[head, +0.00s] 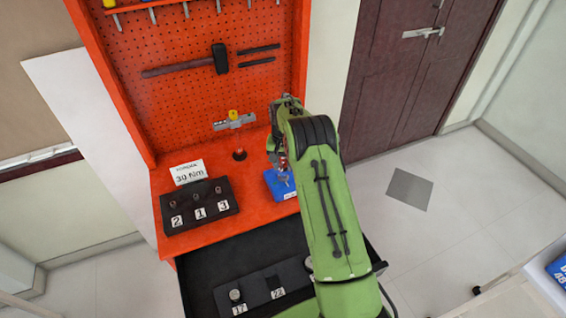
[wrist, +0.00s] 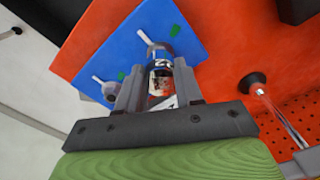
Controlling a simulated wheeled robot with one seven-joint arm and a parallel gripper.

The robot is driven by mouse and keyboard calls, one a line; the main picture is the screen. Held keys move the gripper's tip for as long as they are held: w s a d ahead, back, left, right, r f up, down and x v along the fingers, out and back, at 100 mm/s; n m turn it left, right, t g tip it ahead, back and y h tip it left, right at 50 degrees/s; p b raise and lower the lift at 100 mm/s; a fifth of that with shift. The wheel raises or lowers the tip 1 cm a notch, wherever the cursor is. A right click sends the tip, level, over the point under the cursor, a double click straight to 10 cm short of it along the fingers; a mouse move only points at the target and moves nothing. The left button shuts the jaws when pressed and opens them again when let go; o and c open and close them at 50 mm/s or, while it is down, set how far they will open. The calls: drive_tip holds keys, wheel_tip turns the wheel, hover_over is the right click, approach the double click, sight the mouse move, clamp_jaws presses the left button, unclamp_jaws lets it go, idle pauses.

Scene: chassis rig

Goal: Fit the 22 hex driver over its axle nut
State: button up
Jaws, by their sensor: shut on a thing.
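My gripper (head: 278,158) is above the blue block on the orange bench in the head view. In the wrist view my gripper (wrist: 160,82) is shut on a silver driver (wrist: 160,68) with a dark-and-white marking, partly hidden between the fingers. The blue block (wrist: 125,50) lies beyond the fingertips, with green marks and silver studs. One stud (wrist: 105,86) stands clear to the left of the fingers. The driver's far end is close to the other stud position; I cannot tell whether it touches or surrounds a nut. The block (head: 272,184) is partly hidden by my arm in the head view.
An open drawer holds a dark tray (head: 256,290) with labels 17 and 22; a socket (head: 235,295) stands by 17. A black rack (head: 200,206) labelled 2, 1, 3 and a 30 Nm card (head: 188,172) are left. A dark-based upright tool (head: 239,154) stands behind.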

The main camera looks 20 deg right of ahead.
drive_tip(key=shift+f+b, duration=0.7)
drive_tip(key=shift+f, duration=0.4)
drive_tip(key=o, duration=1.2)
drive_tip(key=shift+c, duration=0.2)
wheel_tip(320, 180, up, 16)
drive_tip(key=p, duration=0.2)
drive_tip(key=shift+s+f, duration=0.15)
drive_tip(key=shift+f, duration=0.05)
